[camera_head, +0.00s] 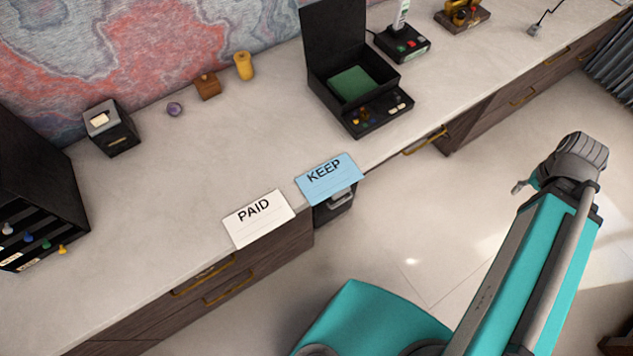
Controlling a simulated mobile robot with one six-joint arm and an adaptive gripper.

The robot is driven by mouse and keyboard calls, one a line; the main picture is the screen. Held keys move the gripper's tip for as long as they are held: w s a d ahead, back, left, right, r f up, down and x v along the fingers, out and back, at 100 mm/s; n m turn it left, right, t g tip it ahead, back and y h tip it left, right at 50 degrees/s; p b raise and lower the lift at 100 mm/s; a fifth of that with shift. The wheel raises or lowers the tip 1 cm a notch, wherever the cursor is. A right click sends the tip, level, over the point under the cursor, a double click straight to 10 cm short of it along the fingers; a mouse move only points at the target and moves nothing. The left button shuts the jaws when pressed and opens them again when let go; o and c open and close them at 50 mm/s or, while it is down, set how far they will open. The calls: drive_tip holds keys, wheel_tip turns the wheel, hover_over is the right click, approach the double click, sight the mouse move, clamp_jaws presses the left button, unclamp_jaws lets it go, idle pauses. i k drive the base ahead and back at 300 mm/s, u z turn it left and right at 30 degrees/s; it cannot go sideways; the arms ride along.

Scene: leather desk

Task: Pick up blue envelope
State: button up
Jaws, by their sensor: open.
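The blue envelope (328,181) is a light blue rectangle marked "KEEP". It lies at the front edge of the desk, and its front right part juts past the edge above a dark bin. A white envelope (258,219) marked "PAID" lies just left of it, also at the edge. My arm stands at the right over the floor, well away from both envelopes. My gripper (520,187) shows only as a small grey tip beside the arm's upper joint. The rest of it is hidden behind the arm, and nothing shows held there.
A black open box (325,45) with a green pad stands behind the blue envelope. A dark bin (334,210) is below it. A black organizer (35,190) stands far left. Small items line the wall. The desk (190,185) is clear left of the envelopes.

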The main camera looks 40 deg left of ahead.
sight(326, 181)
drive_tip(key=k, duration=2.25)
drive_tip(key=u, duration=1.25)
drive_tip(key=i, duration=0.5)
drive_tip(key=z, duration=0.1)
